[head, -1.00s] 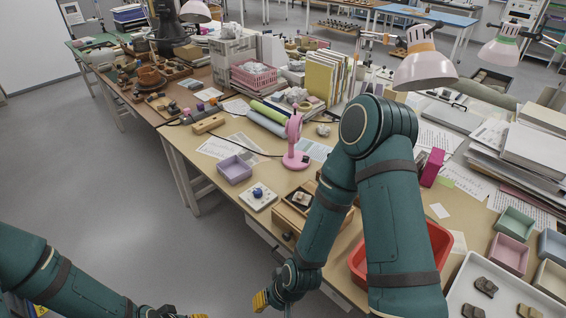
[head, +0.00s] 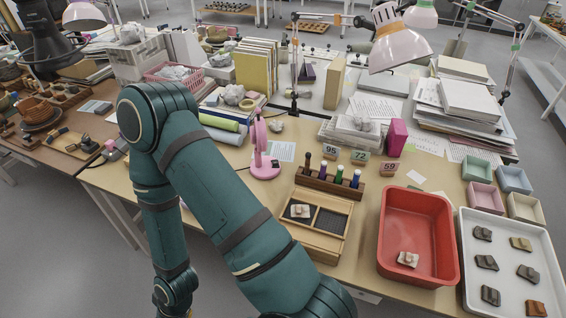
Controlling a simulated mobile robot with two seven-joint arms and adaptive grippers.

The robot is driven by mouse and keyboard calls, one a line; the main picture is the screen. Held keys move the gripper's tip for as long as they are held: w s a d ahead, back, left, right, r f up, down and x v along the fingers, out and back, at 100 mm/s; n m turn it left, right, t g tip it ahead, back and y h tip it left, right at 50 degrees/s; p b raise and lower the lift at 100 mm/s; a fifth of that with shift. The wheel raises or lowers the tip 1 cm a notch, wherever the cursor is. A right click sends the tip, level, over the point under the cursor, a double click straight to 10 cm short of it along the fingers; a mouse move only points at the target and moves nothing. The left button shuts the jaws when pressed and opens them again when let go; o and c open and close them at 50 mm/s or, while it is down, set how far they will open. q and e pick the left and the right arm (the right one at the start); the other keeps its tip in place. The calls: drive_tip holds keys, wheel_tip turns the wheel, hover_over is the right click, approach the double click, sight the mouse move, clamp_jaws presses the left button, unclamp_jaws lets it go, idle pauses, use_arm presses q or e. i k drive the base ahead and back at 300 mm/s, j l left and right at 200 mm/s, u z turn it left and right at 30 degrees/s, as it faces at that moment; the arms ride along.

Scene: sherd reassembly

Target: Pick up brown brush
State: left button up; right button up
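A wooden rack (head: 330,184) stands on the table behind the wooden tray. Several upright handles are in it: a dark one (head: 308,162) at the left end, then purple, green and blue-tipped ones. The dark handle could be the brown brush, but it is too small to be sure. My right arm rises from the bottom middle and bends down at the left. My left gripper is out of view.
A wooden tray (head: 312,238) holds a pale sherd on a dark pad. Right of it are a red bin (head: 385,225) with one pale piece and a white tray (head: 504,248) with several sherds. A pink lamp (head: 264,168) and number cards stand near the rack.

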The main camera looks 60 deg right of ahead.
sight(308, 154)
drive_tip(key=i+z, duration=0.2)
drive_tip(key=z, duration=0.25)
drive_tip(key=i+z, duration=0.2)
drive_tip(key=z, duration=0.3)
drive_tip(key=i+z, duration=0.15)
drive_tip(key=z, duration=0.3)
